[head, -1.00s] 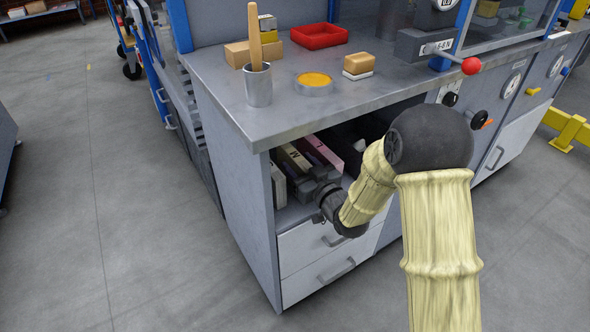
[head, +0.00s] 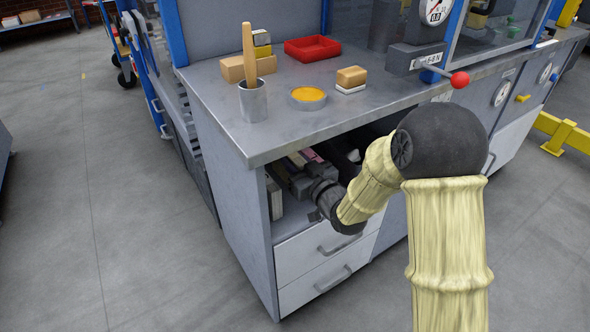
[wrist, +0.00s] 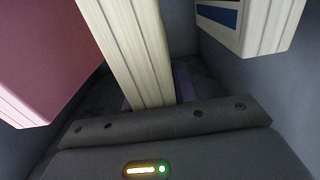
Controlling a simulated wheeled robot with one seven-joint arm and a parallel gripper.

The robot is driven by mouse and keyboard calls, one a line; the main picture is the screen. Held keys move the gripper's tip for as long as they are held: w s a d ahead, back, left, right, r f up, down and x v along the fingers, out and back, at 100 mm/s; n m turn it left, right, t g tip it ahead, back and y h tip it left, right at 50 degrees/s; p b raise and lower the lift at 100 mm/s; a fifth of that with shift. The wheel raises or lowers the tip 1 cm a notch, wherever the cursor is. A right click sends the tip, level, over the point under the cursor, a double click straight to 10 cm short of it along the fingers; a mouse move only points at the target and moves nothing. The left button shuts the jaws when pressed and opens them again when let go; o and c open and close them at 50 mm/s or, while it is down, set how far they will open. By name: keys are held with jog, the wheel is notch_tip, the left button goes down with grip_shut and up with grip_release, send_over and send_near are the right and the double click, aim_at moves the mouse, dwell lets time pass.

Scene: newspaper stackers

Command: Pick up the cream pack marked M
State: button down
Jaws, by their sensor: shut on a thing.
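The cream pack (wrist: 130,50) stands in the middle of the wrist view, its lower end passing behind the dark edge of my gripper (wrist: 170,122). In the head view my gripper (head: 298,180) is inside the open shelf under the counter, among the packs, and hides most of the cream pack. It is shut on a pack, which looks to be the cream one. The letter M does not show now. A pink pack (wrist: 45,60) stands to the left in the wrist view, and a white pack with a blue panel (wrist: 262,25) to the right.
The counter (head: 225,105) overhangs the shelf closely above my gripper. The shelf's side panel (head: 237,200) is at left, drawers (head: 325,245) below. On the counter are a cup with a stick (head: 253,100), a yellow-filled dish (head: 308,98) and a red tray (head: 312,48).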

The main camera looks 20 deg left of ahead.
notch_tip(320, 180, up, 5)
jog(key=shift+r+p, duration=0.15)
jog(key=shift+p, duration=0.5)
